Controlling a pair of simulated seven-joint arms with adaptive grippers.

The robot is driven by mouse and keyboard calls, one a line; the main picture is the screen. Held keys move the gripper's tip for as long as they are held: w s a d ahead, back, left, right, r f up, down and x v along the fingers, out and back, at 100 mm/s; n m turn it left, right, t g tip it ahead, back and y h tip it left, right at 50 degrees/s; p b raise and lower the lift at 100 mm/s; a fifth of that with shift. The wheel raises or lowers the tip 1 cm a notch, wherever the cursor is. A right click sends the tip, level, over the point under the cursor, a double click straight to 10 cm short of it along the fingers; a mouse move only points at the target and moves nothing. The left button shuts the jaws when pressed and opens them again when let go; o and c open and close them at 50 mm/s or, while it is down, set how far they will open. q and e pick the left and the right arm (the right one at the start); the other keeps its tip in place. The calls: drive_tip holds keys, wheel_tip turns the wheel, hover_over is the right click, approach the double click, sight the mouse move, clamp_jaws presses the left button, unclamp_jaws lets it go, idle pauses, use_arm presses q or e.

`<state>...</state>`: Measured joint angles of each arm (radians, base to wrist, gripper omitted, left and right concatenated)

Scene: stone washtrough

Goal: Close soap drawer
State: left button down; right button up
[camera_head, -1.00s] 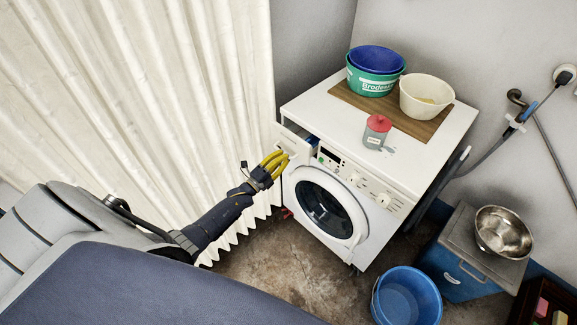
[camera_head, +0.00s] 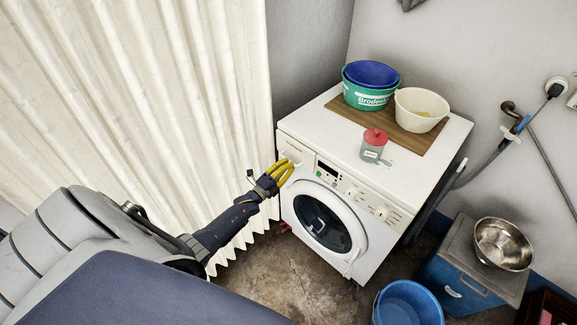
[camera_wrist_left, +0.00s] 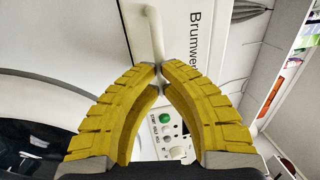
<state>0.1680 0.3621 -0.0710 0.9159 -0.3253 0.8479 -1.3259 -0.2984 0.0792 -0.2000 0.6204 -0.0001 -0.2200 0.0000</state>
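The soap drawer (camera_head: 291,151) is at the upper left of the white washing machine's front (camera_head: 305,172). Its front looks level with the control panel, and no open inside shows. My left gripper (camera_head: 288,165) is at the drawer, with its yellow fingers against or just in front of it. In the left wrist view the two yellow fingertips (camera_wrist_left: 161,72) meet, with nothing visible between them. The white drawer front (camera_wrist_left: 184,42) with lettering and a raised handle lies just beyond the tips. Exact contact cannot be told. My right gripper is out of view.
A white curtain (camera_head: 140,110) hangs left of the machine, close to my left arm. A blue bucket (camera_head: 408,303) stands on the floor in front.

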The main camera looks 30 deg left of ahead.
use_arm(q)
drive_tip(key=v, duration=1.4)
wheel_tip(320, 180, down, 13)
drive_tip(key=s+a+n+g+y, duration=0.2)
drive_tip(key=n+g+y, duration=0.15)
drive_tip(key=n, duration=0.35)
drive_tip(key=s+d+f+n+g, duration=0.3)
drive_tip(key=s+f+n+g, duration=0.35)
drive_tip(key=s+f, duration=0.8)
drive_tip(key=s+d+f+n+g, duration=0.1)
drive_tip(key=s+d+f, duration=0.4)
drive_tip(key=s, duration=0.5)
drive_tip(key=s+d+f+g, duration=0.4)
drive_tip(key=s+d, duration=0.3)
drive_tip(key=s, duration=0.3)
drive_tip(key=s+d+f+n+g, duration=0.1)
drive_tip(key=s+d+f+g, duration=0.2)
drive_tip(key=s+d+f, duration=0.3)
drive_tip(key=s, duration=0.4)
drive_tip(key=shift+s+n, duration=0.35)
drive_tip(key=shift+s, duration=0.05)
drive_tip(key=shift+f, duration=0.1)
